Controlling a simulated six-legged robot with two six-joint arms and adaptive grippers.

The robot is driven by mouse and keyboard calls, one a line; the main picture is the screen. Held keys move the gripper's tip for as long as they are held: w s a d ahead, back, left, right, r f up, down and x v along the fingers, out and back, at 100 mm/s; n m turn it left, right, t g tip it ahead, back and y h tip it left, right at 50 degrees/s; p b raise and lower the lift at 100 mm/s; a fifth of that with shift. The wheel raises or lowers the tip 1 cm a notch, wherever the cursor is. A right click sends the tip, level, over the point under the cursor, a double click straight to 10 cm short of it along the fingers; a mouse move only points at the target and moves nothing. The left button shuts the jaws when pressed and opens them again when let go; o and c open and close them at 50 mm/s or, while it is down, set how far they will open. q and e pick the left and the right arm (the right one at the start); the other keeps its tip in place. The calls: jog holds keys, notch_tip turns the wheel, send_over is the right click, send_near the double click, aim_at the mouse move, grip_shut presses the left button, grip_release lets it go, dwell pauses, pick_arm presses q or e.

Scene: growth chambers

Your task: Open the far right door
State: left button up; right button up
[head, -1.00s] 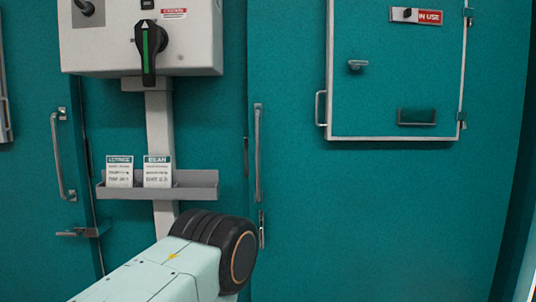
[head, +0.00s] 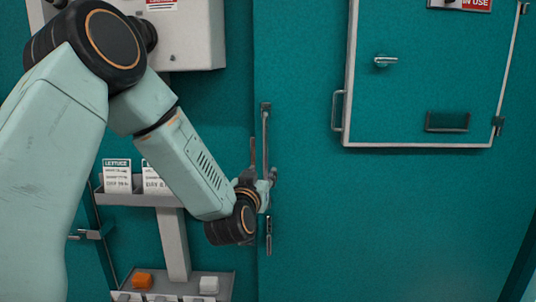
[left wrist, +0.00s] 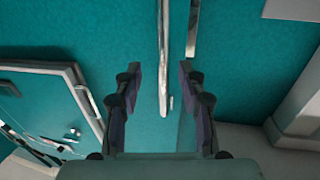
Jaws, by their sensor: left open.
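The right teal door (head: 400,220) appears shut and fills the right of the head view. The right gripper is not in view.
A framed hatch (head: 420,90) with its own handle is on the door. Left of the door stand a grey control box (head: 195,40), a shelf with cards (head: 180,200) and a lower tray (head: 225,285) with an orange block (head: 142,280) and a white block.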

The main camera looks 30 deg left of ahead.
aim_at(265, 164)
pick_arm(q)
jog(key=x, duration=0.6)
jog(key=shift+a+r, duration=0.1)
jog(key=shift+a, duration=0.2)
jog(key=shift+w+r, duration=0.2)
jog(key=shift+w, duration=0.2)
jog(key=shift+w+a+f, duration=0.15)
jog(key=shift+w+a, duration=0.1)
jog(key=shift+a, duration=0.05)
jog(key=shift+d, duration=0.25)
jog(key=c, duration=0.4)
jog(key=shift+s+a, duration=0.1)
jog(key=shift+a, duration=0.05)
jog(key=shift+c, duration=1.3)
grip_shut()
